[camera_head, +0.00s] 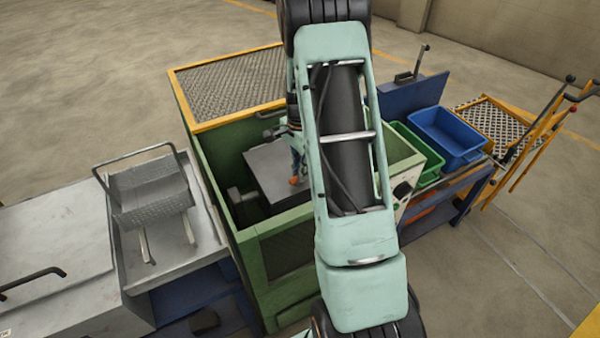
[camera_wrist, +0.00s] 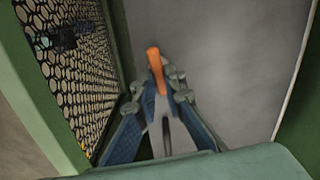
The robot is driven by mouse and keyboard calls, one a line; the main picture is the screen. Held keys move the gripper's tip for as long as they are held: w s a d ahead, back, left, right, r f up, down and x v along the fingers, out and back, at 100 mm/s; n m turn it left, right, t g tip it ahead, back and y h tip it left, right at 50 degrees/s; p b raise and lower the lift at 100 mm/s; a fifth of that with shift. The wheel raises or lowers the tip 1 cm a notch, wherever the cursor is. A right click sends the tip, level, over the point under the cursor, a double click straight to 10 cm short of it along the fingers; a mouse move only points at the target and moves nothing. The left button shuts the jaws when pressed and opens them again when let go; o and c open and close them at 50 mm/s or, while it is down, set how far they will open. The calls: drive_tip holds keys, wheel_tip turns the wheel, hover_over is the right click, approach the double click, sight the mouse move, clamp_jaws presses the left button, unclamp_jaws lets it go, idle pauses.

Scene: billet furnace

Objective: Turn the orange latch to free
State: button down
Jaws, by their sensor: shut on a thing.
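The orange latch (camera_wrist: 155,66) stands up between my gripper's fingertips in the wrist view, in front of a plain grey surface. In the head view a small orange piece of it (camera_head: 294,180) shows by the grey metal door or block (camera_head: 283,172) inside the green housing. My gripper (camera_wrist: 157,90) is shut on the latch, with a finger on each side. In the head view my gripper (camera_head: 296,160) is partly hidden behind my arm. The latch's base and pivot are hidden by the fingers.
The green housing's walls (camera_head: 217,160) and a mesh panel (camera_wrist: 82,60) stand close around my gripper. A mesh basket (camera_head: 147,190) sits left on a metal tray. Blue (camera_head: 446,137) and green (camera_head: 412,150) bins stand right.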

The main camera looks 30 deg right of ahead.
drive_tip(key=n+b, duration=0.1)
drive_tip(key=n, duration=0.3)
drive_tip(key=shift+w+f+b, duration=0.1)
drive_tip(key=shift+w+b, duration=0.05)
drive_tip(key=shift+b, duration=0.25)
drive_tip(key=n+b, duration=0.1)
drive_tip(key=n, duration=0.3)
drive_tip(key=shift+w+a, duration=0.1)
drive_tip(key=n+b, duration=0.1)
drive_tip(key=n, duration=0.3)
drive_tip(key=shift+a, duration=0.15)
drive_tip(key=shift+a+n, duration=0.1)
drive_tip(key=shift+n, duration=1.9)
drive_tip(key=shift+w, duration=0.1)
drive_tip(key=c, duration=2)
unclamp_jaws()
drive_tip(key=shift+r, duration=0.2)
